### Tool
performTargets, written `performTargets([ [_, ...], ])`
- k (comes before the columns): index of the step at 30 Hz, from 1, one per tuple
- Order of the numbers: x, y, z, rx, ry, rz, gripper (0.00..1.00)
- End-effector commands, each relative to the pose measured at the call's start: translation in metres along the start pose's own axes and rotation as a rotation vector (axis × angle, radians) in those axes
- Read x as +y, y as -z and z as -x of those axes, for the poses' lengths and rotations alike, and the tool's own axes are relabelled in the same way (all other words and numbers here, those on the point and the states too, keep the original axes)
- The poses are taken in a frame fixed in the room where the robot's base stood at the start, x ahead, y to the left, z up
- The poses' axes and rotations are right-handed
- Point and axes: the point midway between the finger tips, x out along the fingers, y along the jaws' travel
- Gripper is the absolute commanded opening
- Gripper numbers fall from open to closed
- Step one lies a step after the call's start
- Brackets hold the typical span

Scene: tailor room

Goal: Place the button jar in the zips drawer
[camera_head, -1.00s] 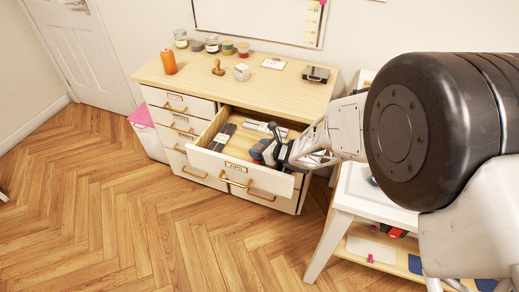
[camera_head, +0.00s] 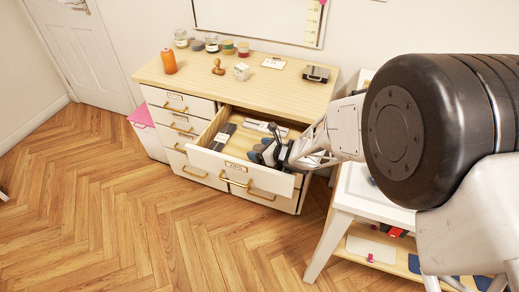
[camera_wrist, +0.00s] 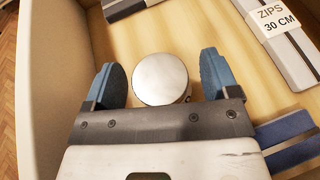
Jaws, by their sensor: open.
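The open zips drawer (camera_head: 205,157) sticks out from the wooden-topped cabinet, with a label on its front. My gripper (camera_head: 266,152) is down inside it, towards its right side. In the wrist view, a round silver lid, seemingly that of the button jar (camera_wrist: 160,79), is between the two blue fingers of my gripper (camera_wrist: 162,72). The fingers are spread, with a visible gap on each side of the lid. The jar's body is hidden under the lid, and the jar is hidden behind my gripper in the head view.
Dark zip packs (camera_head: 223,136) lie at the drawer's left, and a pack labelled "ZIPS 30 CM" (camera_wrist: 275,30) lies near the jar. A blue pack (camera_wrist: 290,140) is beside the right finger. Several jars, an orange thread spool (camera_head: 168,61) and a stamp (camera_head: 218,67) stand on the cabinet top.

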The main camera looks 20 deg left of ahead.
Motion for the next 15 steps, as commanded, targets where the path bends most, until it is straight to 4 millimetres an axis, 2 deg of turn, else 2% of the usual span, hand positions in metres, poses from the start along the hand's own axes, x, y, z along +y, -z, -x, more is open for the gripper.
performTargets([
  [8, -0.001, -0.002, 0.012, -0.001, 0.002, -0.001, 0.81],
  [15, -0.001, -0.002, 0.040, -0.001, 0.002, 0.000, 0.81],
])
